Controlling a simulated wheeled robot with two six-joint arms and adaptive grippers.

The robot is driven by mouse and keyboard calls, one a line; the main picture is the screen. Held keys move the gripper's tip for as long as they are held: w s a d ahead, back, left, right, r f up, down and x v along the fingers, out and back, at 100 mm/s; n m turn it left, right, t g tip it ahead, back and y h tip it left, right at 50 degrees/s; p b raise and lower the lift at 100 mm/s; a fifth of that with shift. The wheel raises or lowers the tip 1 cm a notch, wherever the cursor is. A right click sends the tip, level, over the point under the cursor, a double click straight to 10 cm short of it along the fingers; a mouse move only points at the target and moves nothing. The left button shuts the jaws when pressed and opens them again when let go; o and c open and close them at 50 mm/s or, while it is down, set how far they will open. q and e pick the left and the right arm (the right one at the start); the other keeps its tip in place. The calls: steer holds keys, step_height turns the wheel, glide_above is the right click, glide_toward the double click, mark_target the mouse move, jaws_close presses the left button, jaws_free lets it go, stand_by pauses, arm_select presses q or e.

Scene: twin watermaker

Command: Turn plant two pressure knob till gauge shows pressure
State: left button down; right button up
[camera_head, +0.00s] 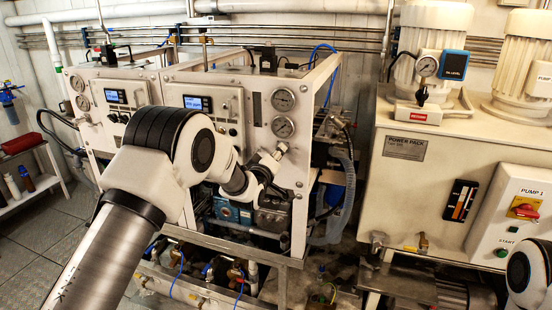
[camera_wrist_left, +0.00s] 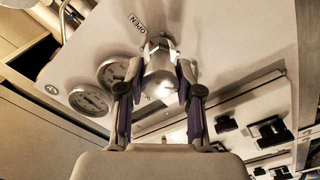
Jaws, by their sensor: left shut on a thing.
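My left gripper (camera_head: 268,172) is at the white front panel of the right-hand watermaker unit (camera_head: 214,84). In the left wrist view, my left gripper (camera_wrist_left: 158,85) is shut on a shiny metal knob (camera_wrist_left: 160,68), with one dark-padded finger on each side. An "OPEN" label (camera_wrist_left: 137,23) is on the panel beside the knob. Two round gauges, an upper one (camera_head: 283,99) and a lower one (camera_head: 284,126), sit just above the gripper in the head view. Both also show left of the knob in the wrist view (camera_wrist_left: 113,71) (camera_wrist_left: 89,100). Their needles are too small to read. My right gripper is out of view.
A second watermaker unit (camera_head: 112,96) with a lit display stands to the left. A power pack cabinet (camera_head: 400,185) with a pump panel (camera_head: 510,215) stands to the right. Hoses (camera_head: 343,195) hang between the unit and the cabinet. Grey floor (camera_head: 45,240) is clear at left.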

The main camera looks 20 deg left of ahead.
arm_select(q)
steer(key=m+b, duration=0.5)
steer(key=shift+d+f, duration=0.1)
steer(key=shift+f, duration=0.2)
steer(key=shift+m+b, duration=0.8)
steer(key=shift+b, duration=0.05)
steer(key=m+b, duration=0.2)
steer(key=m, duration=0.1)
steer(key=shift+m+b, duration=0.4)
steer(key=m+b, duration=0.3)
steer(key=m, duration=0.1)
steer(key=m+b, duration=0.3)
steer(key=m, duration=0.3)
steer(key=shift+d+m, duration=0.1)
steer(key=shift+m, duration=0.3)
steer(key=m+b, duration=0.2)
steer(key=m, duration=0.1)
steer(key=shift+r+m+b, duration=0.1)
steer(key=shift+m+b, duration=0.3)
steer(key=shift+m, duration=0.9)
